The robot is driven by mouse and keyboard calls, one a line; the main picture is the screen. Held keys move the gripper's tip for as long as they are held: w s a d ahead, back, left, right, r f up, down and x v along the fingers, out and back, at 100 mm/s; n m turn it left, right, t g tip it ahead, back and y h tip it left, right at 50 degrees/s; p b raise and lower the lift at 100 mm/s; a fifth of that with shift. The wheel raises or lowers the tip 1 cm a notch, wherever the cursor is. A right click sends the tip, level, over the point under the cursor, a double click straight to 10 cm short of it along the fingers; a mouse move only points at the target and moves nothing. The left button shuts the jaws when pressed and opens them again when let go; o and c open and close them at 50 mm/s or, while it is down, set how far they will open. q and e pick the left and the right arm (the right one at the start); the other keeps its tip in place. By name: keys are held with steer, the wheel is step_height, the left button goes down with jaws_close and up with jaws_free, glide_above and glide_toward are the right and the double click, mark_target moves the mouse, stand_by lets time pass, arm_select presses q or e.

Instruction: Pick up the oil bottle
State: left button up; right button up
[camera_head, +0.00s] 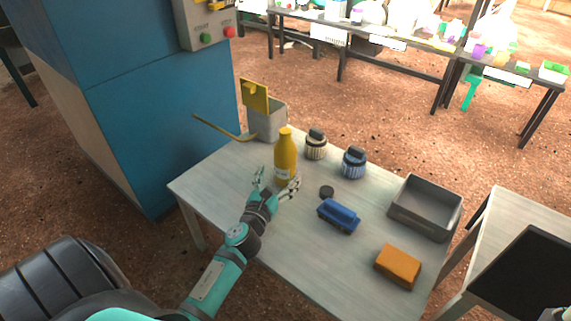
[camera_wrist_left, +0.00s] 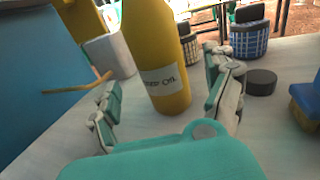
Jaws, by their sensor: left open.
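The oil bottle (camera_head: 286,152) is yellow with a white label and stands upright on the grey-white table (camera_head: 290,235). In the left wrist view the bottle (camera_wrist_left: 156,55) rises between and just beyond the fingers, and its label ends in "Oil". Its top is cut off there. My left gripper (camera_head: 275,182) is open and empty, close in front of the bottle. In the left wrist view the left gripper's fingers (camera_wrist_left: 165,108) are spread to either side of the bottle, with visible gaps. My right gripper is not in view.
Behind the bottle stands a grey box with a yellow lid (camera_head: 267,118). A blue cabinet (camera_head: 160,130) borders the left.

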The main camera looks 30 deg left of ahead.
mark_target(285, 162)
arm_select(q)
steer(key=x, duration=0.3)
steer(key=b+x, duration=0.1)
steer(key=x, duration=0.1)
steer(key=shift+w+r, duration=0.2)
steer(key=shift+w, duration=0.25)
steer(key=c, duration=1.2)
steer(key=shift+r, duration=0.1)
